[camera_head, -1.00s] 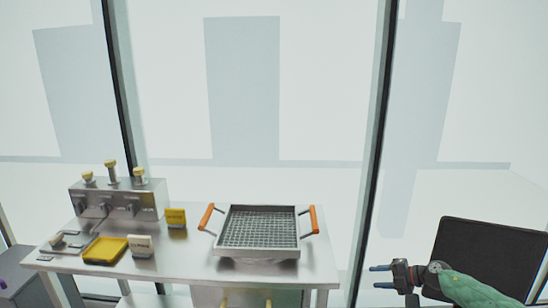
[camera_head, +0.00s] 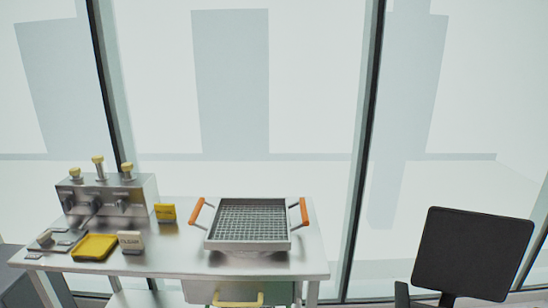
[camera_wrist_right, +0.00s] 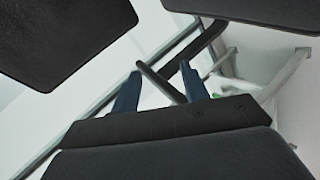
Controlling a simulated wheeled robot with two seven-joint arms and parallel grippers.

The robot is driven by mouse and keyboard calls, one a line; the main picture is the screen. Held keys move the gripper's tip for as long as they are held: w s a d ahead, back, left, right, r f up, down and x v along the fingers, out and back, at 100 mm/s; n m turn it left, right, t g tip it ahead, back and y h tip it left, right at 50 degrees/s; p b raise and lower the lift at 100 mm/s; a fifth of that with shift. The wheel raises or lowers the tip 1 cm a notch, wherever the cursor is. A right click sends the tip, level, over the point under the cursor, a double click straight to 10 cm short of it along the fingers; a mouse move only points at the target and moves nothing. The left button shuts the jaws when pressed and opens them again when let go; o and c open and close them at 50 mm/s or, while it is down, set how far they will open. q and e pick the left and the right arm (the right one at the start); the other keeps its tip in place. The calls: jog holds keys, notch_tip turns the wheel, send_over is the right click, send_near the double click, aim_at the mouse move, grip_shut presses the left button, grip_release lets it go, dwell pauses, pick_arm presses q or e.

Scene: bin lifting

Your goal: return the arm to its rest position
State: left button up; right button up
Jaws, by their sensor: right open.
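My right gripper (camera_wrist_right: 161,70) shows in the right wrist view as two blue fingers standing apart. It is open, with nothing seen held between the fingertips. A dark bar passes behind the fingers; whether it touches them I cannot tell. The right arm and gripper are out of the head view. My left gripper is in neither view.
A black chair (camera_head: 472,253) stands at the right, beside a metal table (camera_head: 170,255). The table carries a wire-mesh tray (camera_head: 211,241) with orange handles, a yellow dish (camera_head: 94,247) and a metal dispenser (camera_head: 130,190). Glass panels stand behind.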

jog(key=s+d+f+m+g+h, duration=0.2)
jog(key=s+d+f+g, duration=0.15)
jog(key=s+d, duration=0.45)
jog(key=s+d+f+m+g+h, duration=0.2)
jog(key=s+d+f+g, duration=0.15)
jog(key=s, duration=0.85)
jog(key=s+d+f+m+g+h, duration=0.2)
jog(key=s+d+f, duration=0.25)
jog(key=s, duration=0.65)
jog(key=s+a+f+m+y, duration=0.1)
jog(key=s+a+f, duration=0.1)
jog(key=a+f, duration=0.5)
jog(key=s+a+f+m+g+y, duration=0.1)
jog(key=s+a+f+y, duration=0.2)
jog(key=a, duration=0.9)
jog(key=s+a+f+m, duration=0.1)
jog(key=s+a+f, duration=0.1)
jog(key=a+f, duration=0.55)
jog(key=s+a+f+m+y, duration=0.2)
jog(key=a+y, duration=0.1)
jog(key=a, duration=2.9)
jog(key=shift+a+g+y, duration=0.3)
jog(key=shift+a, duration=0.05)
